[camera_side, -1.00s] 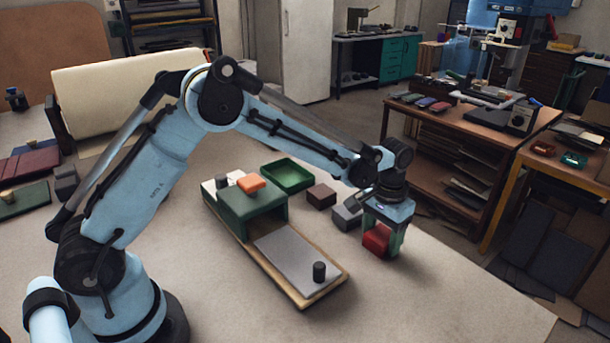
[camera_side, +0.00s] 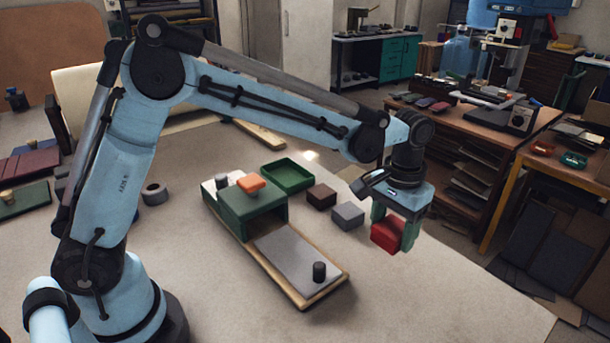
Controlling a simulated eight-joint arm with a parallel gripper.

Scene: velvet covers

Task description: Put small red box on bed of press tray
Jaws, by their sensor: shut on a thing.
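The small red box (camera_side: 388,235) is held between the green fingers of my gripper (camera_side: 394,229), above the right part of the table. My gripper is shut on it, and the box hangs slightly tilted, clear of the tabletop. The press tray (camera_side: 335,284) lies to the left of my gripper. Nothing but the knob stands on the bed.
A dark brown block (camera_side: 321,195) and a grey block (camera_side: 348,215) sit between the tray and my gripper. An open green tray (camera_side: 287,175) lies behind them. A tape roll (camera_side: 154,193) is at the left. The table front is clear.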

